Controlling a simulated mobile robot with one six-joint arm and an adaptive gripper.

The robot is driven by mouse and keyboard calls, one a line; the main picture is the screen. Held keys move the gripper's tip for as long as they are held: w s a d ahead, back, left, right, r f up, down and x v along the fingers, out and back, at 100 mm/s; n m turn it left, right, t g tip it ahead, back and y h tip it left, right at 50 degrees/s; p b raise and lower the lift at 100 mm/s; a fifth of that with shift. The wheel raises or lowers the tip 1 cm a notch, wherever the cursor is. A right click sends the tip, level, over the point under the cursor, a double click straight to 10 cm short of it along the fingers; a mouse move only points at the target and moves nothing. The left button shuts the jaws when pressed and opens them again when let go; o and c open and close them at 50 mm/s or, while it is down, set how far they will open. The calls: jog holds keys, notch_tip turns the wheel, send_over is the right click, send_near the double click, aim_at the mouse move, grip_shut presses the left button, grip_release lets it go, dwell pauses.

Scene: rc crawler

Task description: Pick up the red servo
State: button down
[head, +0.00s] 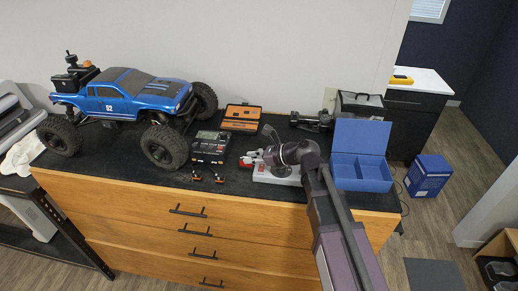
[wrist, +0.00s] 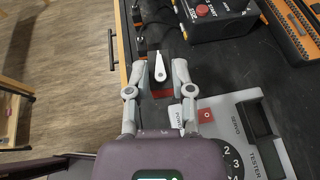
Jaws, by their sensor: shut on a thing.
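The red servo (wrist: 162,94) lies between the fingers of my gripper (wrist: 158,68) in the wrist view. It has a dark upper part and a white horn (wrist: 160,68). My gripper is shut on it, one finger on each side. In the head view my gripper (head: 257,157) is low over the black bench top, and a small bit of the red servo (head: 246,161) shows by the fingertips. Whether the servo touches the bench top cannot be told.
A grey tester (wrist: 244,107) with a numbered dial sits right beside my gripper. A black charger box (head: 210,147), an orange case (head: 241,118), a blue truck (head: 118,96) and a blue divided tray (head: 361,140) stand on the bench (head: 100,178). Two small dark parts lie near the front edge.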

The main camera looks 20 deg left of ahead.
jog(key=shift+s+a+r, duration=0.1)
jog(key=shift+s+a, duration=0.05)
jog(key=shift+s, duration=0.45)
jog(key=shift+s+a, duration=0.15)
jog(key=shift+s, duration=0.45)
